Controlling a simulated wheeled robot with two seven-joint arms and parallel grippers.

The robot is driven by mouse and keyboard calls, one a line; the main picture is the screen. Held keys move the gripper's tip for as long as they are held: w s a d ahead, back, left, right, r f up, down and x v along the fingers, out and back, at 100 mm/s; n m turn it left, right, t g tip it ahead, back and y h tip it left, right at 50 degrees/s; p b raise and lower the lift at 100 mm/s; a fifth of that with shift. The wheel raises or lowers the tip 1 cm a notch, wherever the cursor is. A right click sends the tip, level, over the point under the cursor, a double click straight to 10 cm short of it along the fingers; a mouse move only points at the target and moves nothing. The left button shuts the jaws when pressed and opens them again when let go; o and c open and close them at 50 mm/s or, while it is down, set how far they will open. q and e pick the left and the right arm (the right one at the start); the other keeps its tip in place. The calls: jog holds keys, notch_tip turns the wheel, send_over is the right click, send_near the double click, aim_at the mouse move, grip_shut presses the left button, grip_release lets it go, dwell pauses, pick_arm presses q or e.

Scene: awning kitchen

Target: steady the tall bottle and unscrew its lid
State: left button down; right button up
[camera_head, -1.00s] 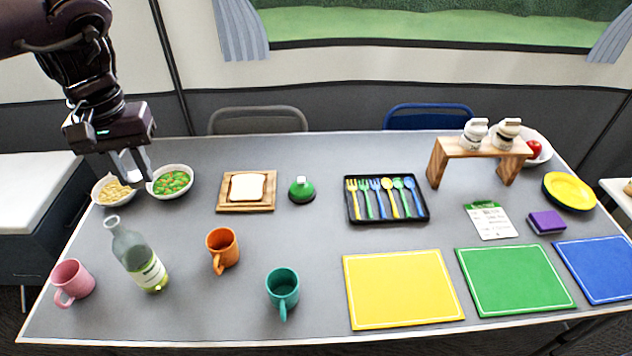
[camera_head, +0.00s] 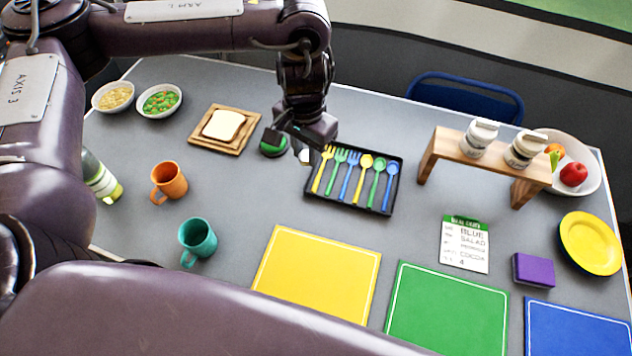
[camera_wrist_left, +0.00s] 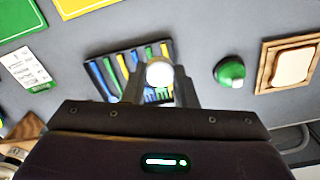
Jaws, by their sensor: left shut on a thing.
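The tall bottle (camera_head: 102,182), pale green glass with a white label, stands at the left of the table in the head view. My own arm hides its upper part, so its mouth does not show. My left gripper (camera_head: 306,154) is away from the bottle, above the table between the green dome-shaped thing and the cutlery tray. In the left wrist view it is shut on a small white round thing (camera_wrist_left: 159,73), which may be the lid; I cannot tell for sure. My right gripper is not in view.
The black cutlery tray (camera_head: 388,208) and the green dome-shaped thing (camera_head: 272,143) lie close by the left gripper. An orange mug (camera_head: 168,182) and a teal mug (camera_head: 197,238) stand near the bottle. Bare table lies above the yellow mat (camera_head: 315,275).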

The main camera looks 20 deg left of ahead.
pick_arm(q)
jog(key=b, duration=0.5)
send_over(308, 205)
notch_tip(308, 205, down, 15)
jog(key=shift+f, duration=0.15)
jog(key=shift+f+b, duration=0.8)
jog(key=shift+f, duration=1.2)
jog(key=shift+w+r, duration=0.1)
jog(key=c, duration=1.2)
grip_release()
jog(key=shift+o, duration=0.2)
